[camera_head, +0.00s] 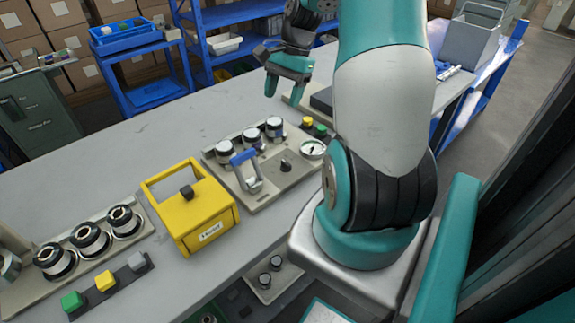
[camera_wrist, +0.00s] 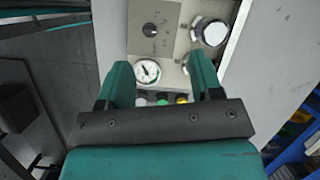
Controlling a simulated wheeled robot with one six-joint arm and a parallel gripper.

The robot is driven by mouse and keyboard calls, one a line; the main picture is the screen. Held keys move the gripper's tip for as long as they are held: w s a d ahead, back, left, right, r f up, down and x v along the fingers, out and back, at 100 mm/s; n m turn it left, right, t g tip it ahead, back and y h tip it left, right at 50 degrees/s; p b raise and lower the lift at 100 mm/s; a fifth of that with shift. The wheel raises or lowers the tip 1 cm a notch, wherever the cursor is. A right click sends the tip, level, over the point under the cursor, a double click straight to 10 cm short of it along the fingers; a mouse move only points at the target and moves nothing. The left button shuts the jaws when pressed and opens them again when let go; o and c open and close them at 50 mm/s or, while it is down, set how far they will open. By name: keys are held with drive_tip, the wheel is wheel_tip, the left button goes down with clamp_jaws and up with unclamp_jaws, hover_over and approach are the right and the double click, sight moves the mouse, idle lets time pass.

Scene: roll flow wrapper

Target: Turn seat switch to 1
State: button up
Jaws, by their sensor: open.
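A small black rotary knob (camera_head: 286,164) sits on a grey plate of the beige panel in the middle of the bench. It also shows near the top of the wrist view (camera_wrist: 151,30). Another black knob (camera_head: 187,191) sits on top of a yellow box to the left. My gripper (camera_head: 284,90) is open and empty, above the bench behind the panel. In the wrist view its fingers (camera_wrist: 160,72) point toward the panel, apart from the knob.
The panel carries a gauge (camera_head: 312,149), a blue-handled lever (camera_head: 245,166) and several round silver-black parts (camera_head: 251,137). Yellow and green buttons (camera_head: 313,126) are beside the gauge. More buttons (camera_head: 105,281) and round fittings are at the left front. Bench space behind the yellow box is clear.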

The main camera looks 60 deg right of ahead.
sight(287, 162)
drive_tip(key=s+d+f+m, duration=0.3)
drive_tip(key=d+f, duration=0.1)
drive_tip(key=d, duration=0.2)
drive_tip(key=x, duration=1.7)
drive_tip(key=shift+a+r+p, duration=0.15)
drive_tip(key=shift+a+p, duration=0.15)
drive_tip(key=shift+a, duration=0.05)
drive_tip(key=c, duration=0.9)
drive_tip(key=shift+c, duration=0.2)
